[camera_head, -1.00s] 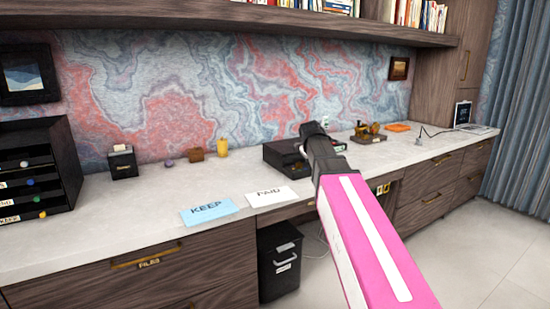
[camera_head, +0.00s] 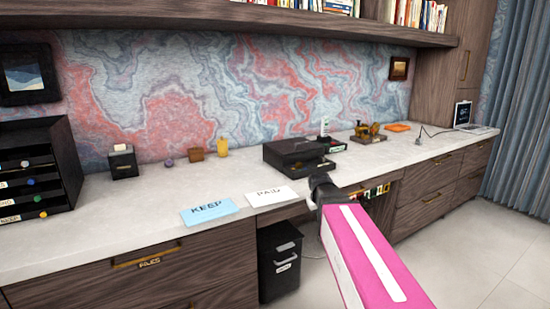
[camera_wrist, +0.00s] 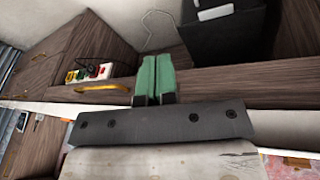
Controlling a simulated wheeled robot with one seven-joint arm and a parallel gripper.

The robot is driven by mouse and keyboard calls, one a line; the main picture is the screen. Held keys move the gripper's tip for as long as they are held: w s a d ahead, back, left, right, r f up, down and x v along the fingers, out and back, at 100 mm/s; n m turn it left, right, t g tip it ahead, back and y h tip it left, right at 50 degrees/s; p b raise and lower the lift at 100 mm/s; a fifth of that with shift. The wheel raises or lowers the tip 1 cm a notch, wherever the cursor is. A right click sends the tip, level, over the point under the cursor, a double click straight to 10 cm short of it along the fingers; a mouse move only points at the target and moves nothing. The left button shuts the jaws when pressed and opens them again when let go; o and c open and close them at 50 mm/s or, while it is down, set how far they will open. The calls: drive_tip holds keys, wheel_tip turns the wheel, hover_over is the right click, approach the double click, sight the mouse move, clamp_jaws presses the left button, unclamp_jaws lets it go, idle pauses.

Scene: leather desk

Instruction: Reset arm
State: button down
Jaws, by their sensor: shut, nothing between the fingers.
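My gripper (camera_wrist: 154,76) shows in the wrist view as two green fingers pressed together, shut and empty. In the head view, my pink arm rises from the lower right, and its dark end is in front of the desk's front edge, just right of the PAID card (camera_head: 272,196). The fingertips are hidden from the head view. The desk (camera_head: 235,178) has a pale top and wooden drawers.
A blue KEEP card (camera_head: 209,212) lies near the front edge. A black box (camera_head: 292,152) stands behind my arm. A black bin (camera_head: 280,262) is under the desk; it also shows in the wrist view (camera_wrist: 225,35). Small coloured items (camera_wrist: 88,72) sit by a drawer.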

drive_tip(key=s+f+m+g+y, duration=0.1)
drive_tip(key=s+f+m+g, duration=0.1)
drive_tip(key=s+f, duration=1.3)
drive_tip(key=shift+s+d+m+g, duration=0.2)
drive_tip(key=shift+d+m+g, duration=0.15)
drive_tip(key=shift+g, duration=0.35)
drive_tip(key=c, duration=1.8)
unclamp_jaws()
drive_tip(key=shift+f, duration=0.1)
